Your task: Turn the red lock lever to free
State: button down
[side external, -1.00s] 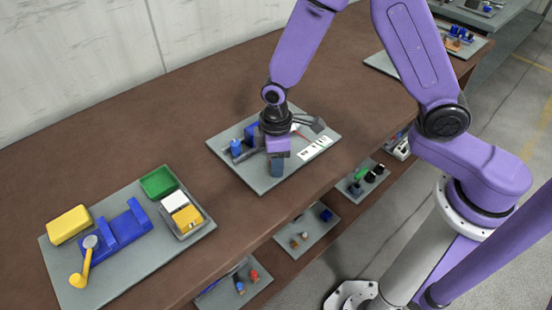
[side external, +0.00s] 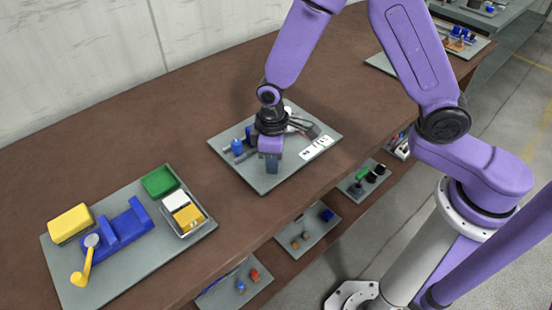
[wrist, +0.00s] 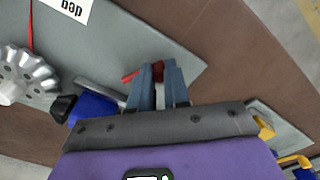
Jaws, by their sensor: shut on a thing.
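In the wrist view the red lock lever (wrist: 130,77) shows as a short red piece on the grey board (wrist: 190,55). Its red end lies between my fingertips. My gripper (wrist: 158,72) is shut on it, with the blue-grey fingers on either side. A blue block (wrist: 92,106) with a black knob (wrist: 63,108) sits just left of the fingers. In the side view my gripper (side external: 272,169) is low over the board (side external: 228,170), and the lever is hidden there.
A silver toothed wheel (wrist: 28,75) and a white label (wrist: 68,8) lie left in the wrist view. In the side view a blue part (side external: 237,147) stands left of my gripper. Another tray (side external: 120,280) lies left, with bare brown table (side external: 120,120) behind.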

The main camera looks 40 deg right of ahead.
aim_at(252, 169)
jog(key=m, duration=0.2)
jog(key=w+a+m, duration=0.2)
jog(key=m, duration=0.1)
jog(key=shift+m, duration=0.3)
jog(key=w+m, duration=0.1)
jog(key=m, duration=0.3)
jog(key=shift+w+a, duration=0.3)
jog(key=shift+w, duration=0.1)
jog(key=shift+w+m, duration=0.5)
jog(key=shift+m, duration=0.5)
jog(key=c, duration=1.1)
grip_release()
notch_tip(252, 169, up, 18)
jog(key=shift+f, duration=0.25)
